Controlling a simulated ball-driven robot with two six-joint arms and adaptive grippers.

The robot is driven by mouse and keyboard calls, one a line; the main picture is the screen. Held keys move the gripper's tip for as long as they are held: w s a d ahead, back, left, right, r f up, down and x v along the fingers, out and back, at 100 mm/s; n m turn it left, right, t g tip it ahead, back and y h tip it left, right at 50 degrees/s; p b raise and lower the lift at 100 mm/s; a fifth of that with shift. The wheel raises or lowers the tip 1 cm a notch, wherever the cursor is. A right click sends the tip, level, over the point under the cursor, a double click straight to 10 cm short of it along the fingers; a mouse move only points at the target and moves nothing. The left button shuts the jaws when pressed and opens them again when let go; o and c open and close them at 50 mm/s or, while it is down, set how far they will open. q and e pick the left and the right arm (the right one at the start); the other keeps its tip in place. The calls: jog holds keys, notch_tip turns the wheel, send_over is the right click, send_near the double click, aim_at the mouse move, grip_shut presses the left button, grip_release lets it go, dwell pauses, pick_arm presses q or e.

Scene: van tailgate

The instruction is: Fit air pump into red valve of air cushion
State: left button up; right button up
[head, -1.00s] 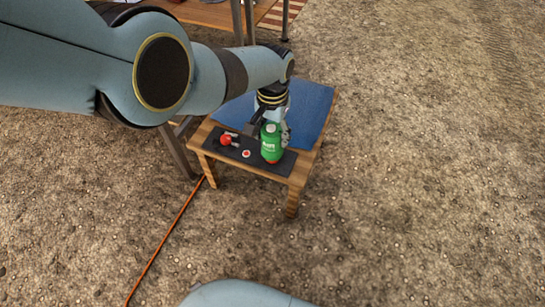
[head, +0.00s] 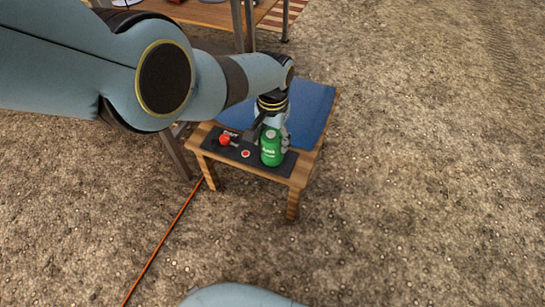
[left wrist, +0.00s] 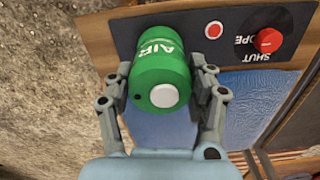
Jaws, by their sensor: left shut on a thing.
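The green air pump (head: 271,148), a bottle marked AIR, stands upright over the black panel at the stool's near edge. My left gripper (head: 275,136) is shut on it. In the left wrist view the pump (left wrist: 160,72) sits between the two fingers of the left gripper (left wrist: 161,82). The blue air cushion (head: 310,108) lies on the stool behind the panel. No red valve shows under the pump; its foot hides the panel there, and I cannot tell whether it is seated. My right gripper is not in view.
A red knob (left wrist: 268,40) beside the words SHUT and OPE, and a red button with a pale rim (left wrist: 213,30), are on the panel beside the pump. The wooden stool (head: 292,192) stands on bare ground. An orange cable (head: 160,246) runs along the ground.

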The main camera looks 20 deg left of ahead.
pick_arm(q)
jog(key=o, duration=1.5)
notch_tip(320, 180, up, 12)
